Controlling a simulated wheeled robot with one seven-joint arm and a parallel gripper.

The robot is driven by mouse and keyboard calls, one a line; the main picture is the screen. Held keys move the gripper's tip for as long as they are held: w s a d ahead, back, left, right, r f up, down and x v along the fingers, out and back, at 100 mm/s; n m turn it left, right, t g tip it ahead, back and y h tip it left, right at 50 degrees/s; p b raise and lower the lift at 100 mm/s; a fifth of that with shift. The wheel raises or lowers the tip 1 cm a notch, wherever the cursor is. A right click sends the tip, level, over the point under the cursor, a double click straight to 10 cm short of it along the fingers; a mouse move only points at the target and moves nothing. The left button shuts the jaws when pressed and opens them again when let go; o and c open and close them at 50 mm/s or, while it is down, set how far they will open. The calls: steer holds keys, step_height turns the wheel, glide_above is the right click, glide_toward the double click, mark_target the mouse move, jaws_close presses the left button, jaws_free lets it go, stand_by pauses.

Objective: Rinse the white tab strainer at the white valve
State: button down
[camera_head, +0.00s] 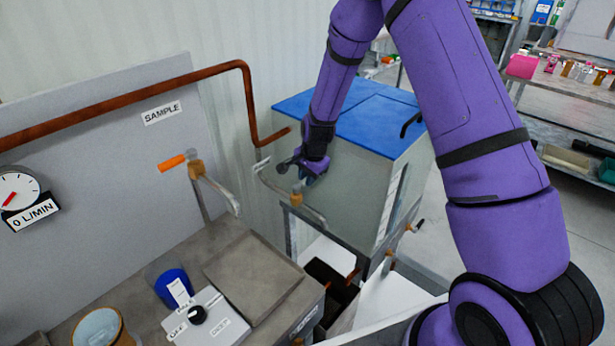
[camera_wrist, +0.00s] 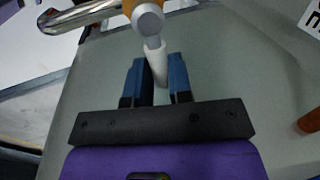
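In the wrist view, the white handle (camera_wrist: 158,65) of a valve with an orange-brown body and a chrome spout (camera_wrist: 75,16) stands between the two blue fingers of my gripper (camera_wrist: 162,78). The gap between the fingers is about as wide as the handle, and they look closed on it. In the head view, my gripper (camera_head: 312,172) is at this valve (camera_head: 297,192), in front of the blue-topped grey cabinet. A blue cup (camera_head: 172,290) with a white tab or label stands on the bench at lower left.
A second valve (camera_head: 196,170) with an orange handle is on the left. A copper pipe (camera_head: 150,88) runs along the wall panel. A flow gauge (camera_head: 20,190) reads 0 L/MIN. A tan cup (camera_head: 100,328) and a white control box (camera_head: 210,320) are on the bench. The cabinet (camera_head: 345,190) stands close behind my gripper.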

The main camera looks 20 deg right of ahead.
steer(key=shift+w, duration=0.1)
steer(key=shift+w+a+n+y, duration=0.15)
steer(key=shift+w+a+n, duration=0.1)
steer(key=shift+n, duration=0.6)
steer(key=shift+w+a+n+y, duration=0.15)
steer(key=shift+w+n, duration=0.05)
steer(key=shift+n, duration=0.65)
steer(key=c, duration=1)
jaws_free()
steer(key=shift+c, duration=0.2)
steer(key=v, duration=1.1)
steer(key=shift+w, duration=0.25)
steer(key=shift+g, duration=0.3)
